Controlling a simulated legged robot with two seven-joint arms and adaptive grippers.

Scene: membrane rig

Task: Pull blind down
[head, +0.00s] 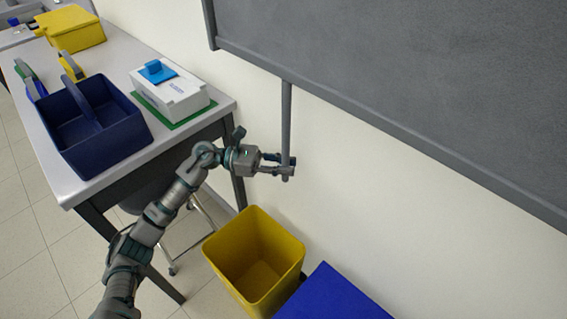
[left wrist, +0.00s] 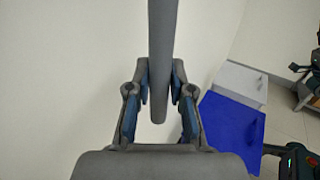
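The grey blind (head: 400,75) hangs on the wall at the upper right in the head view, with a straight bottom edge. A grey pull rod (head: 287,120) hangs down from that edge near its left end. My left gripper (head: 284,165) is at the rod's lower end, with a finger on each side. In the left wrist view the rod (left wrist: 161,50) runs between the blue finger pads, which close in against it; its rounded tip shows just below the pads.
A yellow bin (head: 253,262) stands on the floor below the gripper, beside a blue box (head: 335,295). A table (head: 118,58) at the left holds a dark blue caddy (head: 92,125), a white box (head: 172,95) and a yellow box (head: 72,28). The wall below the blind is bare.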

